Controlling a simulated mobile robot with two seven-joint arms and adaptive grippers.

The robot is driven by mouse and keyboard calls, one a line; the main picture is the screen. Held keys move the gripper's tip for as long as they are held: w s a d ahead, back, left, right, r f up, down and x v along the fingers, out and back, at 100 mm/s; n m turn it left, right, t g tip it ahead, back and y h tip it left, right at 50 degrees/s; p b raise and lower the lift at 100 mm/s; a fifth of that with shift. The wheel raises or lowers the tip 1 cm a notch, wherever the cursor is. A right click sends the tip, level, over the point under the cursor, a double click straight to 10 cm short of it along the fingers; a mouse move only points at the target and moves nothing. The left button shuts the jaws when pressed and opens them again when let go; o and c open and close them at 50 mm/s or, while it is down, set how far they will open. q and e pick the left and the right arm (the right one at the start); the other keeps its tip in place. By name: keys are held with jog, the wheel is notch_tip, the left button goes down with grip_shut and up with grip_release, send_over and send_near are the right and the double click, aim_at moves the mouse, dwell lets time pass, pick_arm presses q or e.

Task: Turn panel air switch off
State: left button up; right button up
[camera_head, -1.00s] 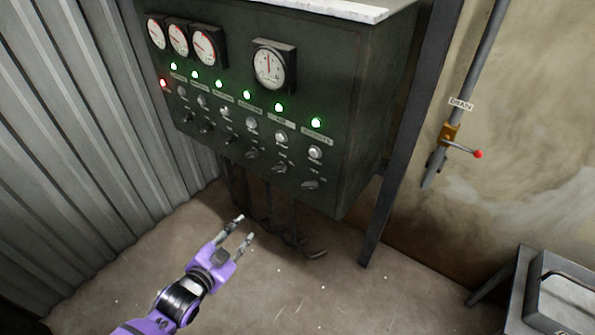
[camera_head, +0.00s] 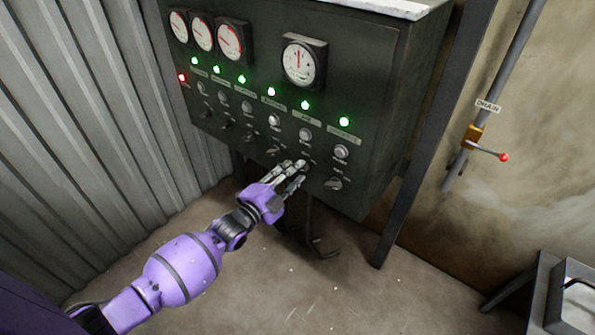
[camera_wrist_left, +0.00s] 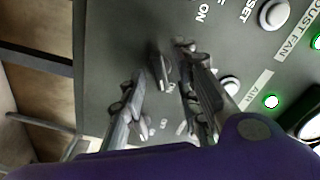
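The green-black control panel (camera_head: 376,110) fills the middle of the head view. My left gripper (camera_head: 293,169) reaches up to its lower row of switches, in the air column. In the left wrist view its two fingers (camera_wrist_left: 163,68) are apart, one on each side of the dark air switch knob (camera_wrist_left: 160,66). I cannot tell whether either finger touches the knob. The fingers hide most of this switch in the head view. The air light (camera_head: 305,105) glows green above the AIR label. The air button (camera_head: 305,135) sits below that label. My right gripper is not in view.
A drain valve with a red-tipped lever (camera_head: 488,152) is on the right wall. A panel leg (camera_head: 398,218) stands between. The floor below is open.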

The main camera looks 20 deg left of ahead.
pick_arm(q)
jog(key=shift+x, duration=0.95)
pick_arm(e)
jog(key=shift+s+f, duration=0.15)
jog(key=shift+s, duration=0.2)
